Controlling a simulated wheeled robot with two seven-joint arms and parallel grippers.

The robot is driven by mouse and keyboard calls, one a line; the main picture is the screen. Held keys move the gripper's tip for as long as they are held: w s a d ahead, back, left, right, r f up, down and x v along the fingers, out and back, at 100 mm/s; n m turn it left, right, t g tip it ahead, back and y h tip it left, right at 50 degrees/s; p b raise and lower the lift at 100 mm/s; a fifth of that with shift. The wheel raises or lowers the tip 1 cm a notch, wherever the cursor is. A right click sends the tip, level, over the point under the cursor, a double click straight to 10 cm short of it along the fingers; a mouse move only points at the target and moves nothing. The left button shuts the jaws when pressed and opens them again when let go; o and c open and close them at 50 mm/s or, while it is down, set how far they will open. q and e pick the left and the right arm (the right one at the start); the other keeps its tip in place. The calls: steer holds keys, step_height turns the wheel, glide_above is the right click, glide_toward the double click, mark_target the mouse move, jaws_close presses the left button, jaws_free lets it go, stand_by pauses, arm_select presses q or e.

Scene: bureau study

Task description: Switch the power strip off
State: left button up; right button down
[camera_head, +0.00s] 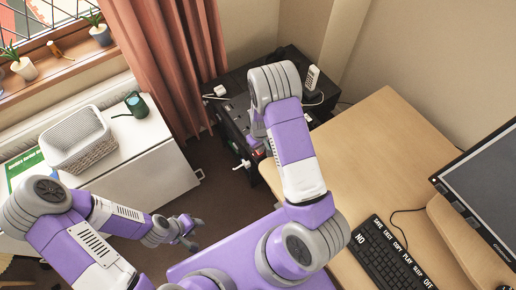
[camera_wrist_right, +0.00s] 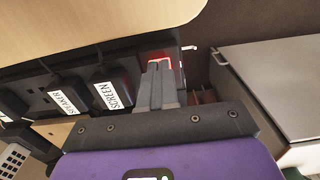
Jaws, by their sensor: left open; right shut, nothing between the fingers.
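The black power strip (camera_wrist_right: 38,98) runs across the right wrist view, with plugs labelled SPEAKER (camera_wrist_right: 66,100) and SCREEN (camera_wrist_right: 108,93). At its right end a switch glows red (camera_wrist_right: 166,58). My right gripper (camera_wrist_right: 158,72) is shut and empty, its fingertips at the red switch and partly covering it. Whether they touch it I cannot tell. In the head view the right arm reaches over the dark unit and hides most of the strip. My left gripper (camera_head: 182,234) is open and empty above the floor, away from the strip.
The wooden desk (camera_head: 385,130) with a keyboard (camera_head: 388,255) and monitor (camera_head: 485,195) stands right of the strip. A curtain (camera_head: 170,60) hangs behind. Dark floor is free between.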

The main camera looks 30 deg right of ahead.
step_height(320, 180, up, 7)
steer(key=p, duration=0.5)
stand_by(0.4)
steer(key=shift+f, duration=0.1)
stand_by(0.3)
steer(key=s+a+f+m+y, duration=0.2)
steer(key=s+a, duration=0.6)
steer(key=s+a+f+m+y, duration=0.1)
steer(key=s+a+f+y, duration=0.1)
steer(key=s+a, duration=0.5)
steer(key=shift+s+a+m+t, duration=0.3)
steer(key=shift+s+a+m, duration=0.1)
steer(key=shift+a, duration=0.15)
